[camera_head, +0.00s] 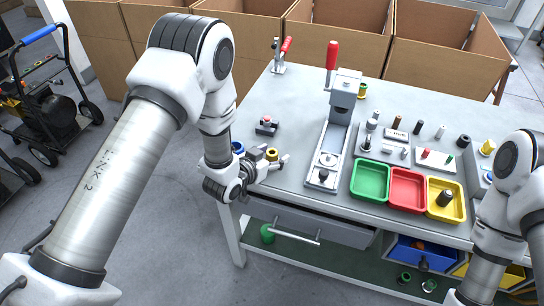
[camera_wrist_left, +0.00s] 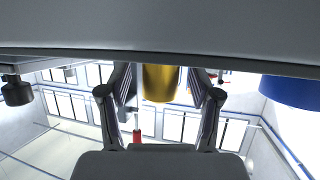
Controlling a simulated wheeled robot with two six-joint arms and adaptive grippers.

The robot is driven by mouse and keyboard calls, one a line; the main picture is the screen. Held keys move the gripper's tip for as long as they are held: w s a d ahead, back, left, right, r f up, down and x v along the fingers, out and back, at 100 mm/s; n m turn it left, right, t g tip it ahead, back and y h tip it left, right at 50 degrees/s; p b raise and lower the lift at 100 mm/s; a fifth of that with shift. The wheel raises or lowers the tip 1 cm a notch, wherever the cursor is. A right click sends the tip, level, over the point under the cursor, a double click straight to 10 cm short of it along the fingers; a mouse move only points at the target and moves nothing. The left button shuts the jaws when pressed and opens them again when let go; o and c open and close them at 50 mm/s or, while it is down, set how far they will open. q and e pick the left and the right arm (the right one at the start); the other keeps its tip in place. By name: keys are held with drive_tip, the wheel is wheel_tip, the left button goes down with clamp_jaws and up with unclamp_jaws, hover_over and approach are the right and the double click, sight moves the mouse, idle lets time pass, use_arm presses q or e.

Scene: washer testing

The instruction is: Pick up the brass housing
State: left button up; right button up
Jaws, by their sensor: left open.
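The brass housing (camera_head: 272,154) is a short golden cylinder near the left front of the grey workbench. My left gripper (camera_head: 273,161) is at it, with the fingers apart. In the left wrist view the housing (camera_wrist_left: 160,84) shows as a smooth golden cylinder between the two dark fingers, with a gap visible on each side. Its upper part is cut off there by a grey surface across the view. My right arm comes in at the right of the head view, but its gripper is out of view.
A blue round part (camera_head: 238,147) sits just left of my left gripper. A dark block with a red button (camera_head: 266,126) lies behind it. A press with a red handle (camera_head: 332,56) stands to the right, beside green (camera_head: 369,197), red (camera_head: 407,205) and yellow (camera_head: 434,211) trays.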

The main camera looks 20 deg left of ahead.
use_arm(q)
clamp_jaws()
